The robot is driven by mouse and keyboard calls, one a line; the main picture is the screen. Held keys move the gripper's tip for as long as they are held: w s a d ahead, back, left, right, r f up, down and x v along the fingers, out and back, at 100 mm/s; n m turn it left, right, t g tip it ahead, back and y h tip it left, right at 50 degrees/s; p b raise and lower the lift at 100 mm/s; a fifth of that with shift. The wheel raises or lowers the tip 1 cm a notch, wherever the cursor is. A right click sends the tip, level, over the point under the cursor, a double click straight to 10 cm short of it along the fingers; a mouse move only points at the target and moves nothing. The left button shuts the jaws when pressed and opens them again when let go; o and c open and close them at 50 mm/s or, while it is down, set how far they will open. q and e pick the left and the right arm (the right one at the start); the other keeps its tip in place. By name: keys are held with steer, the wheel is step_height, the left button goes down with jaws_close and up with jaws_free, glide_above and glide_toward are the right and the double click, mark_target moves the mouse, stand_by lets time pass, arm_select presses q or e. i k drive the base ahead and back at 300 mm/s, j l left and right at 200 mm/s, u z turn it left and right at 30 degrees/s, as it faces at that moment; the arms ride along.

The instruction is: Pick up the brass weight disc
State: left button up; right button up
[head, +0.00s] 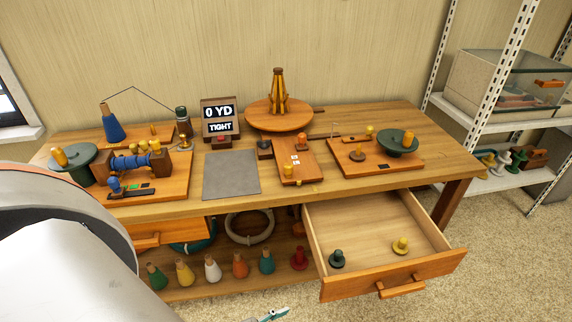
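The brass weight disc (400,246), yellowish with a small knob on top, stands upright in the right part of the open drawer (441,265). A dark green disc (337,259) with a knob stands to its left in the same drawer. My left arm fills the lower left of the head view. A small grey and teal fingertip (270,314), apparently of my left gripper, shows at the bottom edge, left of the drawer and apart from both discs. The rest of that gripper is cut off. My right gripper is not in view.
The wooden bench (300,205) above the drawer carries a winder, a round turntable (279,116), a display (219,119) and boards with knobs. Several coloured cones and a red spool (299,258) stand on the lower shelf. A metal rack (497,110) is at right.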

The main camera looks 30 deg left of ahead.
mark_target(187, 144)
steer(key=u, duration=1.8)
